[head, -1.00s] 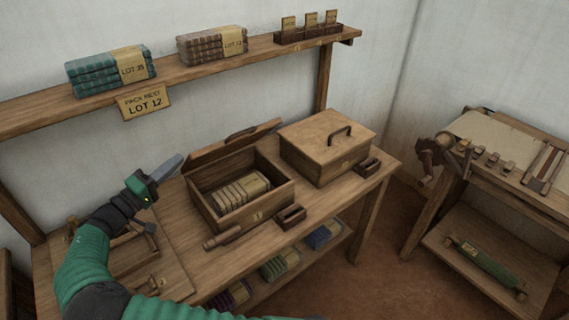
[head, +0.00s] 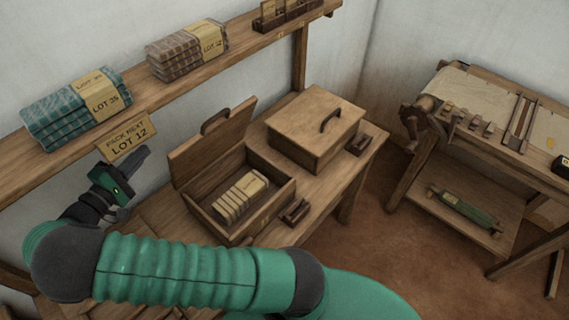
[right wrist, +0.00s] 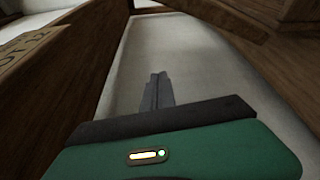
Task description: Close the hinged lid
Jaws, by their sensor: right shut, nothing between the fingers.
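A wooden box (head: 217,222) stands on the bench with its hinged lid (head: 200,153) open, tilted up along the back edge. A dark handle (head: 215,121) sits at the lid's upper edge. Folded, banded cloths (head: 238,196) lie inside the box. My right gripper (head: 132,162) is shut and empty, to the left of the lid and apart from it, below the shelf sign. Its shut fingers also show in the right wrist view (right wrist: 157,92), over a pale surface. My left gripper is not in view.
A closed wooden box (head: 312,130) stands right of the open one. A shelf (head: 130,122) with cloth bundles and a hanging LOT 12 sign (head: 127,136) runs along the wall above. My right arm crosses the front of the bench. A loom table (head: 480,140) stands at right.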

